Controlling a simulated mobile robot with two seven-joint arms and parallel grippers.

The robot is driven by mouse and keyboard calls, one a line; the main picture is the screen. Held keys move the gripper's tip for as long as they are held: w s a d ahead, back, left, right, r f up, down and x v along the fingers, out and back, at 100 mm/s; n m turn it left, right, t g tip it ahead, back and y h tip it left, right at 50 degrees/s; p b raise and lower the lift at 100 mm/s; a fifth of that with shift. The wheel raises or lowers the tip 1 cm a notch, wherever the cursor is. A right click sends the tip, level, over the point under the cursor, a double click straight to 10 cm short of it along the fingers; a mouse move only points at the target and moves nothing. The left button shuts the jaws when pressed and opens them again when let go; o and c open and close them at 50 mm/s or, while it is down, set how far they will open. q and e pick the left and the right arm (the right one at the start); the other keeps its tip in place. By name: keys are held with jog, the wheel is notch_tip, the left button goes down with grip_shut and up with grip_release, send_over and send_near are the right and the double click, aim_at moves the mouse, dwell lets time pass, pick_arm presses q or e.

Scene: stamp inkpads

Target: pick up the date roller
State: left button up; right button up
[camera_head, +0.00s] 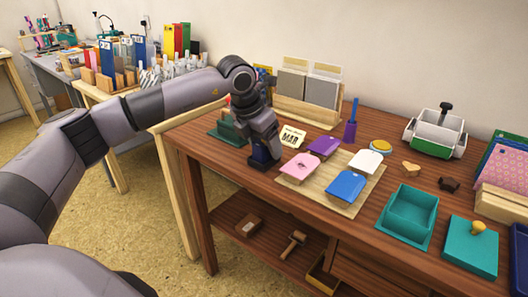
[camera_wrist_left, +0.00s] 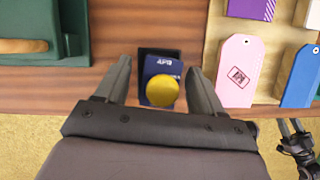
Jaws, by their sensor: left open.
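The date roller (camera_wrist_left: 162,69) is a dark blue block with a round yellow knob and "APR" lettering, seen in the left wrist view. It stands near the table's front edge, between the two fingers of my left gripper (camera_wrist_left: 158,82). The fingers are open on either side, with a visible gap on both sides. In the head view my left gripper (camera_head: 262,143) points down over the dark blue roller (camera_head: 261,157), partly hiding it.
A wooden board (camera_head: 343,208) with pink, purple, white and blue tags lies right of the roller. A green tray (camera_head: 228,133) is to its left, and a date card (camera_head: 292,138) behind. The wooden table's (camera_head: 232,179) front edge is close.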

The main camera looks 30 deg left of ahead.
pick_arm(q)
grip_shut()
pick_arm(e)
jog(key=shift+f, duration=0.1)
pick_arm(q)
jog(key=shift+r, duration=0.1)
jog(key=shift+r, duration=0.55)
notch_tip(320, 180, up, 19)
jog(key=p, duration=0.4)
pick_arm(e)
jog(key=shift+s+d+r+m+g+h, duration=0.2)
jog(key=shift+s+d+m+g+h, duration=0.15)
jog(key=shift+s+d, duration=0.55)
jog(key=shift+w+d, duration=0.1)
jog(key=shift+w, duration=0.15)
